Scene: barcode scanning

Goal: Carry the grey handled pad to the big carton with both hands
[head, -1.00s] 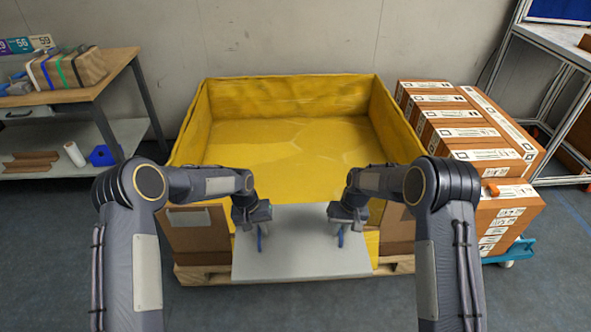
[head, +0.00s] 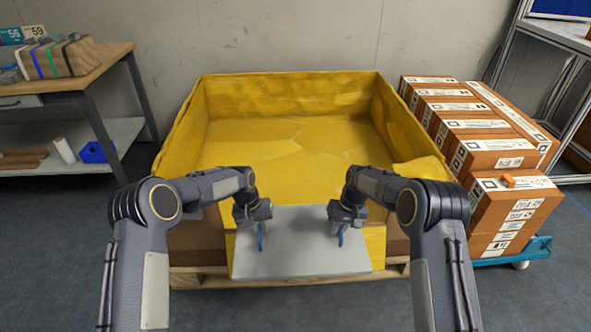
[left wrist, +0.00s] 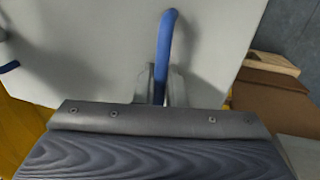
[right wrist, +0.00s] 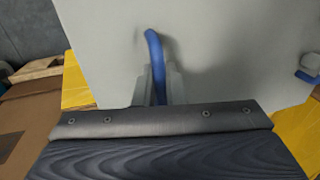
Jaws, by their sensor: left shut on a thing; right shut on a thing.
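The grey pad (head: 300,258) is a flat light-grey board with two blue handles. It is held up in front of the big carton (head: 285,142), an open box with a yellow lining. My left gripper (head: 260,226) is shut on the left blue handle, which also shows in the left wrist view (left wrist: 165,45). My right gripper (head: 340,226) is shut on the right blue handle, which shows in the right wrist view (right wrist: 154,48). The pad hides part of the carton's near side. The carton's visible inside looks empty.
The carton stands on a wooden pallet (head: 200,279). Brown boxes (head: 495,150) are stacked close on its right, the nearer ones on a blue trolley (head: 530,251). A wooden workbench (head: 75,78) stands at the left. A metal frame table (head: 560,40) is at the right.

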